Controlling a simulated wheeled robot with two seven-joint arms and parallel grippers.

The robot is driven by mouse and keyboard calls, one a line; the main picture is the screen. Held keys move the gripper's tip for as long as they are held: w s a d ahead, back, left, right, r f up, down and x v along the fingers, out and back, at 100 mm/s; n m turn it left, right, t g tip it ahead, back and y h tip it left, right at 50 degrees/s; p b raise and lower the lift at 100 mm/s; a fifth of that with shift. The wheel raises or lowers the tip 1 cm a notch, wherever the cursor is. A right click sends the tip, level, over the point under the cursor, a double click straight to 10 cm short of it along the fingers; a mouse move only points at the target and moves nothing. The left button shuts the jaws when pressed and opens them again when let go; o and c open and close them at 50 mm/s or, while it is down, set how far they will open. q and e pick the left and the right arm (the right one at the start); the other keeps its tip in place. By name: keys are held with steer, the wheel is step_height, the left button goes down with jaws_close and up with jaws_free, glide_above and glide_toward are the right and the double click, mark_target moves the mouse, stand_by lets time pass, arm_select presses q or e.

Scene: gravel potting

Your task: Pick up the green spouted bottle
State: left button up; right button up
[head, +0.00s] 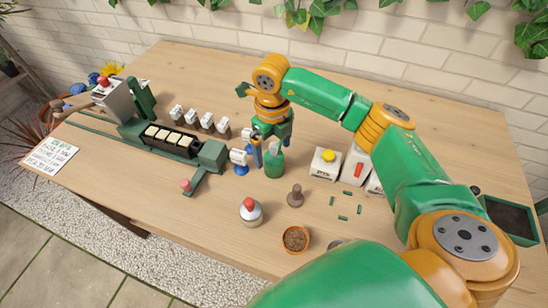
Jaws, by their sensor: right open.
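The green spouted bottle (273,166) stands upright on the wooden table, near its middle. My right gripper (271,147) points down at the bottle's top, with its fingers open about the upper part. I cannot tell whether either finger touches the bottle. The gripper partly hides the bottle's top and spout. My left gripper is not in view.
A small blue-and-white item (239,158) stands just left of the bottle. A green rail device (172,141) lies further left. A white round bottle (251,211), a brown stamp-like tool (295,196) and a terracotta pot (295,239) stand in front. White canisters (325,161) stand right.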

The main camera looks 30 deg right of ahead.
mark_target(274, 156)
steer(key=f, duration=0.3)
steer(key=shift+w+d+f, duration=0.2)
steer(key=shift+f, duration=0.1)
jaws_close()
steer(key=shift+w+r, duration=0.1)
steer(key=shift+r, duration=0.45)
arm_select(q)
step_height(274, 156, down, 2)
steer(key=b, duration=0.3)
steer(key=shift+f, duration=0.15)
arm_select(e)
steer(key=s+a+r, duration=0.3)
steer(key=a+r, duration=0.9)
steer(key=a, duration=0.1)
steer(key=shift+s+a, duration=0.15)
steer(key=shift+a, duration=0.2)
